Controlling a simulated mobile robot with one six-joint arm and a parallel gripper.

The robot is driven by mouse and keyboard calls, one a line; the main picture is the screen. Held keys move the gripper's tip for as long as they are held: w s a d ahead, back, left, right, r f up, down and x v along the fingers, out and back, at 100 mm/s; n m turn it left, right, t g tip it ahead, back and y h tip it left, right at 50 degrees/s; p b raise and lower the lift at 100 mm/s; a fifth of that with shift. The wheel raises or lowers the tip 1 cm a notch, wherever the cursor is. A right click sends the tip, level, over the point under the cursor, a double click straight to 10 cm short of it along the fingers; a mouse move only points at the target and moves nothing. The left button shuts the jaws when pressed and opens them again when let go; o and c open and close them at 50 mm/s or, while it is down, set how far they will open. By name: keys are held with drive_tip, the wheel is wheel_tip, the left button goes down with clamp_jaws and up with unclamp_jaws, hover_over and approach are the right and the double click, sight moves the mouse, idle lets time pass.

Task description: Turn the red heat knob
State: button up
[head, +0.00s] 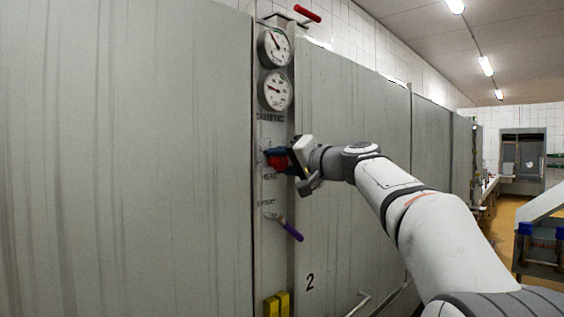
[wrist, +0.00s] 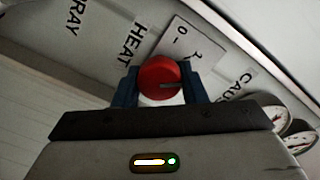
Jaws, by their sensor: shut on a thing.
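The red heat knob (wrist: 160,78) sits between the two blue fingers of my gripper (wrist: 160,92) in the wrist view. A dark pointer mark shows on the knob's face. My gripper is shut on it, one finger on each side. In the head view the red knob (head: 277,160) is partly covered by my gripper (head: 281,158). The HEAT label is just below it on the narrow panel. A small plate (wrist: 190,42) marked 0 and 1 lies beside the knob in the wrist view.
Two round gauges (head: 275,47) (head: 275,91) are above the knob. A purple-handled lever (head: 290,231) is below it, and yellow parts (head: 277,304) sit at the panel's bottom. A red-handled valve (head: 307,13) is at the top. Large grey tank walls (head: 130,160) flank the panel.

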drive_tip(key=m, duration=0.4)
drive_tip(key=shift+p, duration=0.4)
drive_tip(key=shift+f+m+p, duration=0.15)
drive_tip(key=shift+m+p, duration=0.2)
drive_tip(key=shift+m, duration=1.25)
drive_tip(key=o, duration=1)
drive_tip(key=b+v, duration=0.1)
drive_tip(key=v, duration=0.6)
drive_tip(key=shift+s+d+b, duration=0.25)
drive_tip(key=shift+d+b, duration=0.1)
drive_tip(key=shift+d, duration=0.05)
